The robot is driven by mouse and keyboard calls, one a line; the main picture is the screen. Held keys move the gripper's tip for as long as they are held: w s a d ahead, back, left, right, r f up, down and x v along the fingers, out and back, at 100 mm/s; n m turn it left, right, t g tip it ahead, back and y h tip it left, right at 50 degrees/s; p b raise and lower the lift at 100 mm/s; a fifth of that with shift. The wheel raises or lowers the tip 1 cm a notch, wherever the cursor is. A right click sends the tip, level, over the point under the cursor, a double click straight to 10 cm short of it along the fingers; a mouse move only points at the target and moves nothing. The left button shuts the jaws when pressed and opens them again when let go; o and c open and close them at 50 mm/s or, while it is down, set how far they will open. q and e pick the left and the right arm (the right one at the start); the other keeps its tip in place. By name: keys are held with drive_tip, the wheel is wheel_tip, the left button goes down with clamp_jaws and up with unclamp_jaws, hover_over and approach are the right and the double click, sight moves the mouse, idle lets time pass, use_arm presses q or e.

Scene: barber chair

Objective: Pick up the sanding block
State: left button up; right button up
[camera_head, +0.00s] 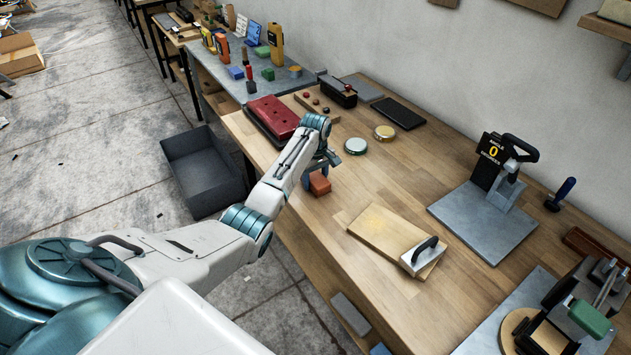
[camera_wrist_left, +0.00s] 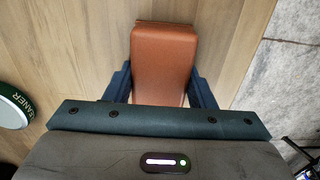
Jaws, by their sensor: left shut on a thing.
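My left gripper (camera_head: 318,174) is low over the near left edge of the wooden workbench (camera_head: 345,222). It is shut on an orange-brown block (camera_head: 320,185). In the left wrist view the same block (camera_wrist_left: 163,55) sits between the two dark fingers of the gripper (camera_wrist_left: 161,84), which touch its sides. A grey block-shaped tool with a dark handle (camera_head: 422,254) rests on a light wooden board (camera_head: 380,232), well to the right of the gripper. I cannot tell whether the held block is clear of the bench. My right gripper is not in view.
A red case (camera_head: 272,117) and two round tins (camera_head: 356,146) (camera_head: 384,133) stand behind the gripper. A dark bin (camera_head: 203,170) stands on the floor. Bare bench lies around the wooden board.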

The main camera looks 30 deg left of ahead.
use_arm(q)
drive_tip(key=shift+r, duration=0.1)
drive_tip(key=shift+r+b, duration=0.4)
drive_tip(key=shift+r, duration=0.2)
drive_tip(key=shift+w+r+b, duration=0.1)
drive_tip(key=shift+r+b, duration=0.35)
drive_tip(key=shift+r, duration=0.3)
drive_tip(key=s, duration=0.2)
drive_tip(key=s+d+b, duration=0.1)
drive_tip(key=s, duration=0.2)
drive_tip(key=s+d+r, duration=0.1)
drive_tip(key=s, duration=0.2)
drive_tip(key=shift+d, duration=0.25)
drive_tip(key=s+d+r+p, duration=0.1)
drive_tip(key=s+d+p, duration=0.1)
drive_tip(key=s, duration=0.5)
drive_tip(key=shift+s+d+p, duration=0.2)
drive_tip(key=shift+d+p, duration=0.05)
drive_tip(key=shift+p, duration=0.45)
